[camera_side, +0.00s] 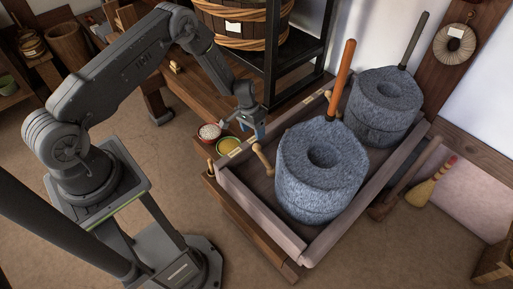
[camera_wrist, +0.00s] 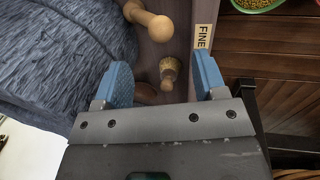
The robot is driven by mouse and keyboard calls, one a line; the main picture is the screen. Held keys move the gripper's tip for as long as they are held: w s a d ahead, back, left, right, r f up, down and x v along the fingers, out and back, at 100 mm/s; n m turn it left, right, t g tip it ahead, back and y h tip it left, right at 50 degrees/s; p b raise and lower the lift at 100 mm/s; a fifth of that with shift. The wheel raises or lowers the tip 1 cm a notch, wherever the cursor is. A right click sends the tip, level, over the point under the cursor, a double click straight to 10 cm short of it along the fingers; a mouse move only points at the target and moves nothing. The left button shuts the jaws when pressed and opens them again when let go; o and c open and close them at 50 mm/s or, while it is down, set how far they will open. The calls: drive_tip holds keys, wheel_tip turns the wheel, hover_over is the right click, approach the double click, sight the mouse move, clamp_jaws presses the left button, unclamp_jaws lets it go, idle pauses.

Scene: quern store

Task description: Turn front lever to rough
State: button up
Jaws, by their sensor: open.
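The front quern (camera_side: 320,185), a grey stone with a central hole and an orange-brown upright handle, sits in the wooden trough (camera_side: 290,240). Its front lever (camera_side: 263,158), pale wood with a round knob, stands at the trough's left side. In the wrist view the lever's knob (camera_wrist: 160,28) lies ahead of the fingers. A FINE label (camera_wrist: 203,38) is on the trough edge, beside the right finger. My gripper (camera_side: 254,132) is above the trough's left rim, near the lever. Its blue fingers are open (camera_wrist: 162,68), with nothing held. I see no ROUGH label.
A rear quern (camera_side: 385,100) stands behind, with a small lever (camera_side: 328,95). A small peg-like thing (camera_wrist: 169,72) shows between the fingers. A dark rack (camera_side: 272,50) rises behind my gripper.

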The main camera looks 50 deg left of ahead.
sight(256, 144)
drive_tip(key=f, duration=0.3)
drive_tip(key=d+f, duration=0.1)
drive_tip(key=f, duration=0.5)
drive_tip(key=shift+d, duration=0.35)
drive_tip(key=shift+c, duration=0.2)
clamp_jaws()
